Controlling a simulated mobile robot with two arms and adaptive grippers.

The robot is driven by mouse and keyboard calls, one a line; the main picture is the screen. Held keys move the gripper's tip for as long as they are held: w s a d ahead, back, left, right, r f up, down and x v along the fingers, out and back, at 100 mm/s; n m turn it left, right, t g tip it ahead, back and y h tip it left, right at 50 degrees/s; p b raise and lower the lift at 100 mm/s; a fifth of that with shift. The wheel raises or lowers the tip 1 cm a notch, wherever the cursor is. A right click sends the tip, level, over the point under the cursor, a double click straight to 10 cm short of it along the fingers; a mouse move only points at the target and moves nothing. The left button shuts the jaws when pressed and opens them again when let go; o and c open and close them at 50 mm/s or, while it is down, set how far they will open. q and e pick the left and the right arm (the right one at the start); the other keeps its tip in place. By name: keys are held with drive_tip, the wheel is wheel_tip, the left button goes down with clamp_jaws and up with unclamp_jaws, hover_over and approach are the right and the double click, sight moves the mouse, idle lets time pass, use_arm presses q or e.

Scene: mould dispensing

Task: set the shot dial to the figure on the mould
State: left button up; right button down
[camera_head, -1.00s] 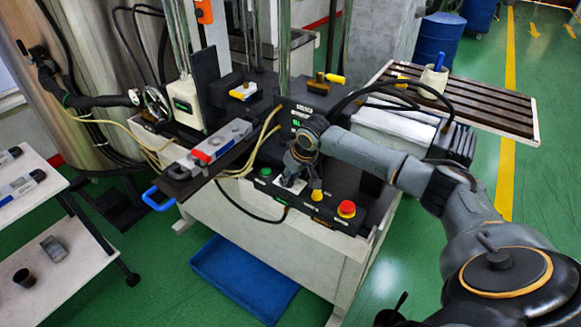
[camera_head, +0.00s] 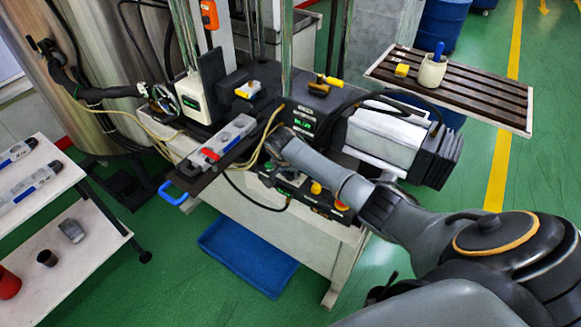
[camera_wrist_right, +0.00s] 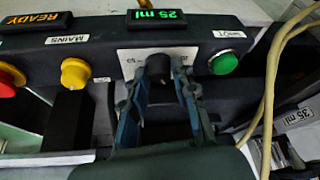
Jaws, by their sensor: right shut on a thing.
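The shot dial is a dark knob (camera_wrist_right: 159,68) on a pale scale plate, on the front of the black control panel (camera_head: 325,203). My right gripper (camera_wrist_right: 161,88) is shut on the knob, one finger on each side. The small green display (camera_wrist_right: 155,15) above it reads 25 ml. The grey mould (camera_head: 230,135) with red and blue parts lies on a dark rail left of the panel in the head view. A plate (camera_wrist_right: 300,117) reading 35 ml shows at the wrist view's right edge, apparently on the mould. In the head view the fingertips are hidden. My left gripper is not seen.
A green button (camera_wrist_right: 224,63) sits close beside the dial. A yellow knob (camera_wrist_right: 76,73) and a red button (camera_wrist_right: 8,80) are farther along the panel. Pale yellow cables (camera_wrist_right: 268,90) run near the gripper. A blue tray (camera_head: 245,262) lies on the floor.

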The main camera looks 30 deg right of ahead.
drive_tip(key=shift+a+m+g, duration=0.15)
drive_tip(key=shift+m+g, duration=0.15)
drive_tip(key=shift+m, duration=0.6)
drive_tip(key=m, duration=0.2)
drive_tip(key=shift+w+f+m+g+h, duration=0.1)
drive_tip(key=shift+w+m+g+h, duration=0.05)
drive_tip(key=shift+m+g+h, duration=0.25)
drive_tip(key=m+g+b, duration=0.1)
drive_tip(key=m+b, duration=0.1)
drive_tip(key=m, duration=0.1)
drive_tip(key=shift+w+f, duration=0.1)
drive_tip(key=shift+m+g+b, duration=0.6)
drive_tip(key=shift+m+b, duration=0.35)
drive_tip(key=shift+m, duration=0.25)
drive_tip(key=shift+r, duration=0.2)
drive_tip(key=c, duration=1)
unclamp_jaws()
drive_tip(key=shift+c, duration=0.2)
